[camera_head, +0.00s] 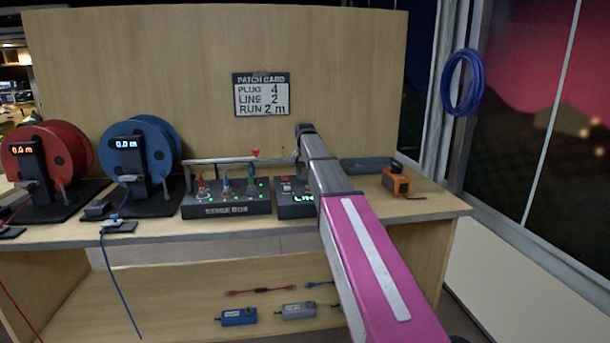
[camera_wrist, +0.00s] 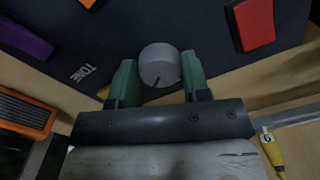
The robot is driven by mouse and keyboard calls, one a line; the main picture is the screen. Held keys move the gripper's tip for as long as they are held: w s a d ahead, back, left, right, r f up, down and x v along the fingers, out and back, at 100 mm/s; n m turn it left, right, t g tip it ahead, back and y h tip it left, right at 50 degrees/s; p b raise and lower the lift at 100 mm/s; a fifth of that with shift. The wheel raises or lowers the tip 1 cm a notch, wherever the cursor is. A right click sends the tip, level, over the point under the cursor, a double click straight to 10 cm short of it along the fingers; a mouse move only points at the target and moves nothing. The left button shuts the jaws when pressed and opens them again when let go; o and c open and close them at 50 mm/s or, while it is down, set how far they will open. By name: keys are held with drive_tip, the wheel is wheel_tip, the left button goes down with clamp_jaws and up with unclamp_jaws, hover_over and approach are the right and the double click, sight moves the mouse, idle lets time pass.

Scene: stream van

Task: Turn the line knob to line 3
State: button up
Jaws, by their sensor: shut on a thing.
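The round grey knob (camera_wrist: 159,62) sits on a dark panel in the wrist view, with a dark pointer mark near its lower edge. My gripper (camera_wrist: 159,76) has its green fingers on either side of the knob and is shut on it. In the head view my pink and grey arm reaches over the control box (camera_head: 287,212) and hides the knob and gripper. The box's green display (camera_head: 304,198) shows only "LIN"; the rest is hidden. The patch card (camera_head: 262,94) reads plug 4, line 2, run 2 m.
A stage box (camera_head: 227,210) with several plugs stands left of the control box. Red (camera_head: 68,152) and blue (camera_head: 160,150) cable reels stand further left. An orange device (camera_head: 396,181) lies to the right. The wrist view shows red (camera_wrist: 252,24) and purple (camera_wrist: 25,40) buttons near the knob.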

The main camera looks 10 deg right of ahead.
sight(305, 174)
drive_tip(key=shift+m, duration=0.5)
drive_tip(key=o, duration=0.9)
wheel_tip(305, 174, up, 11)
drive_tip(key=shift+f, duration=0.1)
idle(0.4)
